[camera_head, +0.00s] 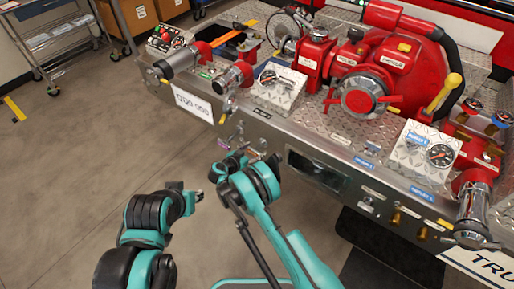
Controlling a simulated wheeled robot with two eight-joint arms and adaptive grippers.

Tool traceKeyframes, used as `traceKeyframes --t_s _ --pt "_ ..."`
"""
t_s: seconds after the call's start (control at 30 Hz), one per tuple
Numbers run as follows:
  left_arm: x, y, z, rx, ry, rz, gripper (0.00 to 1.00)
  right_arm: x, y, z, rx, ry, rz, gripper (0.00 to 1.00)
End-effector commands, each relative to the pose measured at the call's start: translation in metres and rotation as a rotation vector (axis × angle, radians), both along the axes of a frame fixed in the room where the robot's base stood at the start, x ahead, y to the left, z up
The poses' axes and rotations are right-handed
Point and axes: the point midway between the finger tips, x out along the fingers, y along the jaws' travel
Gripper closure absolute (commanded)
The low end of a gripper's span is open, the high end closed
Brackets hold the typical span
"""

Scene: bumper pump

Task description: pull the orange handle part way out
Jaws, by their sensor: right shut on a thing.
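A red pump (385,65) sits on a metal diamond-plate bumper (330,125), with its front panel facing me. My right gripper (240,158) is shut at this front panel, left of the dark rectangular opening. The orange handle is mostly hidden there by the fingers, and how far out it stands cannot be made out. My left gripper (187,192) is open and empty, in free air to the left of the right one and away from the bumper.
Capped metal outlets (232,77) stick out over the bumper's front edge at the left. Another outlet (472,213) stands at the right end. Gauge boxes (278,88) sit on top. The floor (80,150) at the left is clear; a metal cart (55,40) stands behind.

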Motion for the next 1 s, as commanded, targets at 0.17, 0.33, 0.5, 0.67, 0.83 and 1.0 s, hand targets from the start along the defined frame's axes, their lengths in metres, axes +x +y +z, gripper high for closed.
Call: traceKeyframes --t_s 0.17,0.33,0.5,0.67,0.83,1.0 --pt "0.0 0.0 0.0 0.0 0.0 0.0 0.69 -0.005 0.003 0.0 0.003 0.001 -0.001 0.84" --pt "0.0 0.0 0.0 0.0 0.0 0.0 0.69 -0.005 0.003 0.0 0.003 0.001 -0.001 0.19" --pt "0.0 0.0 0.0 0.0 0.0 0.0 0.69 -0.005 0.003 0.0 0.001 0.0 0.0 0.1" --pt "0.0 0.0 0.0 0.0 0.0 0.0 0.69 -0.005 0.003 0.0 0.001 0.0 0.0 0.1" --pt "0.0 0.0 0.0 0.0 0.0 0.0 0.69 -0.014 0.011 0.005 0.0 0.001 0.002 0.1" --pt "0.0 0.0 0.0 0.0 0.0 0.0 0.69 -0.037 0.028 0.016 0.001 0.001 0.003 0.1"
